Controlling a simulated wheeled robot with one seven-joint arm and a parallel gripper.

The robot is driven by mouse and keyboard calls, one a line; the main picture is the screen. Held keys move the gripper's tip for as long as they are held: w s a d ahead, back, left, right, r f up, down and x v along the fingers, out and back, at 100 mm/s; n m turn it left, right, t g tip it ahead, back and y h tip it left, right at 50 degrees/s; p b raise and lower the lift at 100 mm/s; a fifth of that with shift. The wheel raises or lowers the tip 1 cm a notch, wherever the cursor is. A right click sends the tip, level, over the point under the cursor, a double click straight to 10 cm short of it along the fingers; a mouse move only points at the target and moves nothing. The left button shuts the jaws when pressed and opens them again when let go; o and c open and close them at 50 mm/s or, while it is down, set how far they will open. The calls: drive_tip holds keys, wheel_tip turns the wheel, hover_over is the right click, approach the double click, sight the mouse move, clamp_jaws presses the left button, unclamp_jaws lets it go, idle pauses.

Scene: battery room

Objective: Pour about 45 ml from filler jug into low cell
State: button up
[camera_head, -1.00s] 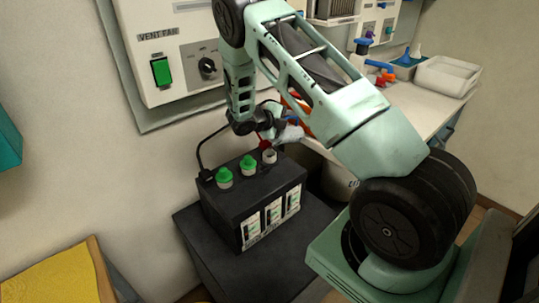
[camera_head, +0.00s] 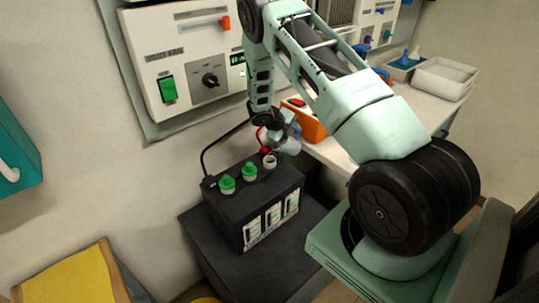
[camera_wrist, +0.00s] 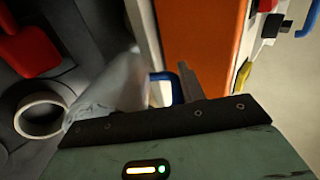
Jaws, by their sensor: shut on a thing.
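The black battery (camera_head: 230,210) stands on a dark stand, with two green-capped cells and one open cell (camera_head: 269,160) with a white rim at its right end. My gripper (camera_head: 272,124) is above and just behind that open cell, shut on the filler jug. The translucent filler jug (camera_head: 288,146) is close above and right of the open rim and looks tilted. In the wrist view the jug (camera_wrist: 112,88) is blurred beside the white rim (camera_wrist: 40,115), its blue handle (camera_wrist: 168,84) at the jaws. No stream or liquid level is discernible.
A red terminal cover (camera_wrist: 28,42) is close to the open cell. The wall panel with a green switch (camera_head: 168,90) is behind the battery. A white tray (camera_head: 445,78) lies farther right.

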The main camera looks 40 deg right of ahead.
drive_tip(key=shift+s+d+r+y+p, duration=0.1)
drive_tip(key=shift+d+r+y+p, duration=0.2)
drive_tip(key=shift+p, duration=0.55)
drive_tip(key=shift+f+y+p, duration=0.1)
drive_tip(key=shift+y+p, duration=0.2)
drive_tip(key=shift+p, duration=0.2)
drive_tip(key=shift+f, duration=0.15)
drive_tip(key=shift+d+p, duration=0.1)
drive_tip(key=shift+p, duration=0.35)
idle(0.5)
